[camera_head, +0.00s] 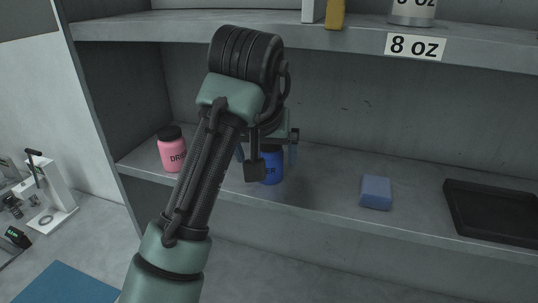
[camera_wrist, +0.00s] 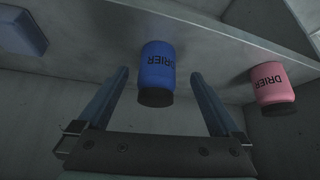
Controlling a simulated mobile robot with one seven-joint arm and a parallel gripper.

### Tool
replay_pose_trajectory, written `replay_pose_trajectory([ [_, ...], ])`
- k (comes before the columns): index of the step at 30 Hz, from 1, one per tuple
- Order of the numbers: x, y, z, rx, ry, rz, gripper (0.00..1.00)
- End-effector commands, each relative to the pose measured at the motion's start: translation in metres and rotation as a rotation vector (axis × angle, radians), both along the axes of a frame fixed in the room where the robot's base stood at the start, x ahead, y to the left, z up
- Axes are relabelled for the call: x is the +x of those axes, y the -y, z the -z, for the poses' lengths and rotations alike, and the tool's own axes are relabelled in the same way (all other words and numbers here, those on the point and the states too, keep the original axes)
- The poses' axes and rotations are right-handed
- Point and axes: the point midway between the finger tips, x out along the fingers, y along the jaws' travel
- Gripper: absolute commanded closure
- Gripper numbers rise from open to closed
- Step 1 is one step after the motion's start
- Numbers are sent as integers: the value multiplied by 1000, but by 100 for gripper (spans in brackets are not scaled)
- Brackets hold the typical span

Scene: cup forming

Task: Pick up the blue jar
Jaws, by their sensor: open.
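The blue jar (camera_head: 271,167) stands on the lower shelf (camera_head: 328,192), partly hidden behind my gripper in the head view. It has a dark lid and dark lettering. In the wrist view the blue jar (camera_wrist: 157,72) appears upside down, ahead of and between the fingers. My gripper (camera_wrist: 163,95) is open and empty, one finger toward each side of the jar. In the head view my gripper (camera_head: 267,151) is over the shelf at the jar. I cannot tell whether either finger touches the jar.
A pink jar (camera_head: 173,154) stands left of the blue jar. A blue block (camera_head: 376,191) and a black tray (camera_head: 491,238) lie to the right, with bare shelf between. The upper shelf (camera_head: 180,28) overhangs and carries a metal can (camera_head: 412,20).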

Motion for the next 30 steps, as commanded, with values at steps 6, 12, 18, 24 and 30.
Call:
replay_pose_trajectory([
  [6,18,4,16,1,-5,-1,0],
  [12,31,6,38,1,-2,-1,0],
  [18,32,7,41,0,0,0,0],
  [24,32,7,41,0,1,0,25],
  [30,32,7,41,0,1,0,61],
])
